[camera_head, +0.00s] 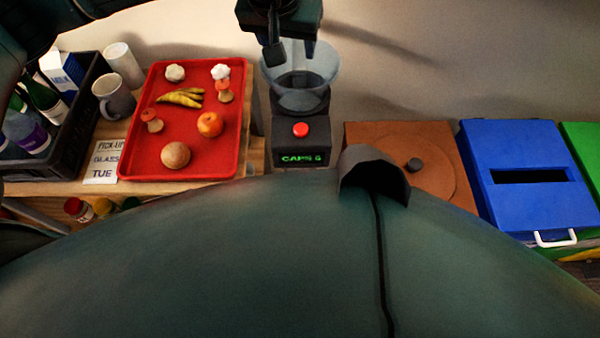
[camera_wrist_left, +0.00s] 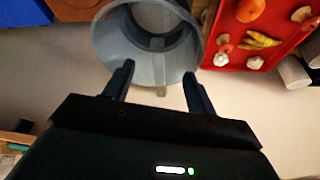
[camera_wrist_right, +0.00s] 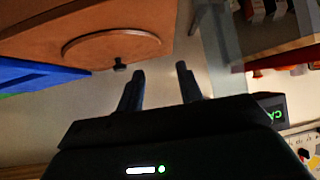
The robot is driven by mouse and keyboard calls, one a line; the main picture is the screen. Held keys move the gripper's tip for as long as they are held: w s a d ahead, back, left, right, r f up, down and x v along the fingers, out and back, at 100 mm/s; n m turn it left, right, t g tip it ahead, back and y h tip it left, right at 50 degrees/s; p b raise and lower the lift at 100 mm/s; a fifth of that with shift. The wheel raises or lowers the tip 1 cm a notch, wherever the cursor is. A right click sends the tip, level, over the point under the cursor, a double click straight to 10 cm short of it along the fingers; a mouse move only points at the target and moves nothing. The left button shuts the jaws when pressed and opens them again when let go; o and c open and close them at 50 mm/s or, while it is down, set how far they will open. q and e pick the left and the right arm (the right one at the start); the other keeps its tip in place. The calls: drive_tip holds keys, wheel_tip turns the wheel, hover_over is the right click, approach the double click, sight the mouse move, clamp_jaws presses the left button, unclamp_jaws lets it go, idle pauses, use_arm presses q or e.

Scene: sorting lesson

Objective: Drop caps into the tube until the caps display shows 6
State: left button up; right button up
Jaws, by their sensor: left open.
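The tube (camera_head: 320,65) is a translucent grey, wide-mouthed vessel on a black base (camera_head: 287,140) with a red button. The green display (camera_head: 301,159) on the base reads CAPS and a digit that looks like 6. My left gripper (camera_head: 275,52) is open above the tube's mouth. In the left wrist view, the tube (camera_wrist_left: 108,45) lies beyond the parted, empty fingers (camera_wrist_left: 158,74), and its inside is too dim to make out any caps. My right gripper (camera_wrist_right: 162,80) shows only in its wrist view, with fingers apart and nothing between them.
A red tray (camera_head: 180,80) left of the tube holds fruit and mushroom-like pieces. A dark crate (camera_head: 88,95) of bottles, mugs and a pick-up card stand further left. A brown bin (camera_head: 362,135) with a round lid and a blue bin (camera_head: 530,150) stand right.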

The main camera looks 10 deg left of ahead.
use_arm(q)
drive_tip(key=b+v, duration=0.2)
drive_tip(key=v, duration=1)
drive_tip(key=shift+s+r, duration=0.15)
drive_tip(key=shift+r, duration=0.05)
use_arm(e)
drive_tip(key=shift+s+a+f, duration=0.1)
drive_tip(key=shift+a+f, duration=0.05)
drive_tip(key=shift+a, duration=0.25)
